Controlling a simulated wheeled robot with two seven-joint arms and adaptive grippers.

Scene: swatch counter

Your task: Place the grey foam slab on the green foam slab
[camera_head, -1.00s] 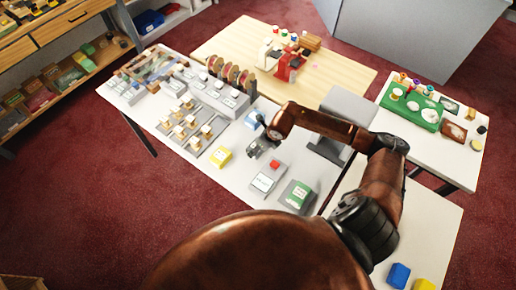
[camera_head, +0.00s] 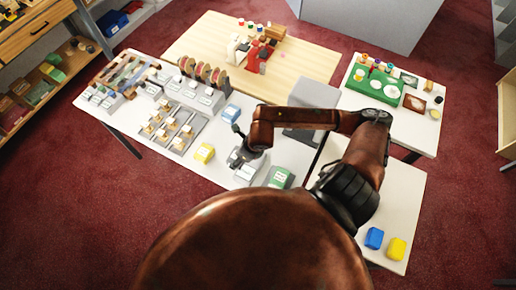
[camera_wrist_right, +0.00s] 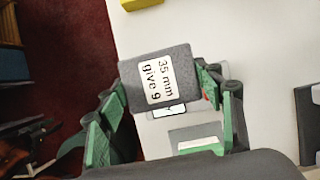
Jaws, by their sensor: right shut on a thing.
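The grey foam slab (camera_wrist_right: 160,78) shows in the right wrist view as a dark block with a white label reading 35 mm. My right gripper (camera_head: 238,157) is shut on it, with green fingers on both sides of it. In the head view the gripper is over the pale counter, left of the green foam slab (camera_head: 280,177), and the held slab is hard to make out. The green slab has a white label on top and lies apart from the gripper. My left gripper is not in view.
A grey pad with a white label (camera_head: 245,174) lies under the gripper. A rack of small blocks (camera_head: 173,129) is farther left. Blue (camera_head: 374,238) and yellow (camera_head: 397,249) blocks lie on the right table.

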